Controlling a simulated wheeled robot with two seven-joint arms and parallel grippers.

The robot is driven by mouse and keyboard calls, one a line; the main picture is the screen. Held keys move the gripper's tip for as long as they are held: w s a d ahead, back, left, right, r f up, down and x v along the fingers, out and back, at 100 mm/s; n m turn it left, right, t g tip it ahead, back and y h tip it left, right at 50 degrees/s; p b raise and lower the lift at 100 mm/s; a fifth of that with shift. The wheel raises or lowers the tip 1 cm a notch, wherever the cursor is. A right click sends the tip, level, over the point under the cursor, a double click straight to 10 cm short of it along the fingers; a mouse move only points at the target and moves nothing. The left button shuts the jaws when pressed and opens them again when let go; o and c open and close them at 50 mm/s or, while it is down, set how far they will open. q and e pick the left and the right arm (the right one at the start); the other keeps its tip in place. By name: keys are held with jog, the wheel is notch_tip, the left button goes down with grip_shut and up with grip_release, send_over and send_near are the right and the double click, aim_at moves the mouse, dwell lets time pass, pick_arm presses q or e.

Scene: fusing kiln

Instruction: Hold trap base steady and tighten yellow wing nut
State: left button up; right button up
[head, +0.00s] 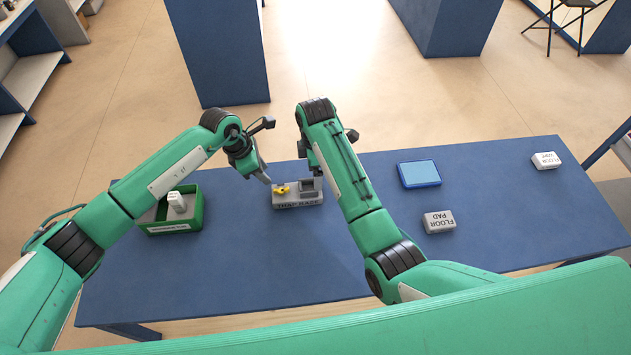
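The grey trap base (298,204), with its name on the front, lies on the blue table near the middle. The yellow wing nut (281,189) sits on the left part of its top, and a dark grey block shape rises at its right. My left gripper (267,180) points down just left of the wing nut, close to it; I cannot tell whether it touches or how far its fingers are apart. My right gripper (316,172) is over the right end of the trap base, mostly hidden behind its own arm, so its grip is not visible.
A green bin (190,219) holding a pale item (177,202) stands left. To the right lie a blue-framed pad (419,174), a floor pad block (439,222) and a floor wipe block (546,160). The table (500,210) is clear between them.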

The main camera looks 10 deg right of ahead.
aim_at(302, 193)
notch_tip(302, 193, down, 10)
jog(key=shift+f, duration=0.25)
jog(key=c, duration=1.1)
jog(key=o, duration=0.9)
jog(key=c, duration=0.9)
jog(key=shift+o, duration=0.2)
